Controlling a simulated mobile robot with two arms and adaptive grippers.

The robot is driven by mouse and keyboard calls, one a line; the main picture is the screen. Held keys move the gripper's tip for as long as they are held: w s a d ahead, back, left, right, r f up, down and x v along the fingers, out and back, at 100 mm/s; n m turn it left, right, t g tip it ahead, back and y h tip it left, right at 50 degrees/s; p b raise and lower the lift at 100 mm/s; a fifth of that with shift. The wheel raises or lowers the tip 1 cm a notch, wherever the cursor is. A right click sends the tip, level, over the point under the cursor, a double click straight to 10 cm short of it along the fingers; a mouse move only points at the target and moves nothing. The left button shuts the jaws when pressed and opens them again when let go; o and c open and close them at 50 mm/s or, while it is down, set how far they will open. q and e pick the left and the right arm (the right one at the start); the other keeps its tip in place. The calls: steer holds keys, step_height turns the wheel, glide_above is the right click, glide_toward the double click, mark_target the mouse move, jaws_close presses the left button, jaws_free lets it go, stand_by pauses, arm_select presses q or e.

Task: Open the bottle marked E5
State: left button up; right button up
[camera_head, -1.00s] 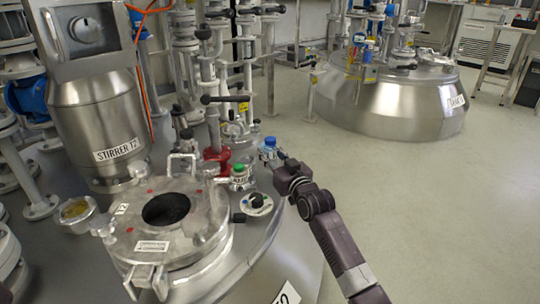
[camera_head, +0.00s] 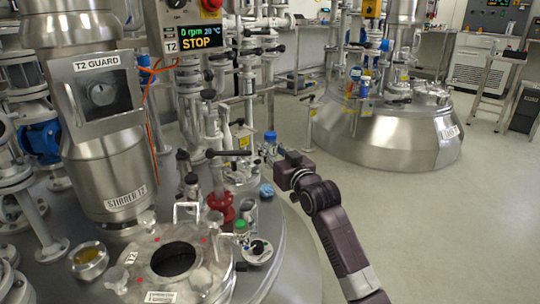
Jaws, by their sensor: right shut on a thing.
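A small clear bottle with a blue cap (camera_head: 270,137) is at my right gripper (camera_head: 272,155), which is shut on it. The bottle looks upright and is held above the tank top, apart from it. Its marking is too small to read, so I cannot tell whether it says E5. A second bottle with a green cap (camera_head: 240,227) stands lower on the tank, beside the open hatch. My left gripper is not in view.
A pale blue piece (camera_head: 266,190) sits on the tank edge below the held bottle. The open round hatch (camera_head: 173,259), a red fitting (camera_head: 221,207) and several pipes crowd the left. A second steel tank (camera_head: 390,135) stands behind. The floor at right is clear.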

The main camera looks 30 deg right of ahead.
steer(key=shift+r, duration=0.25)
steer(key=o, duration=0.4)
jaws_close()
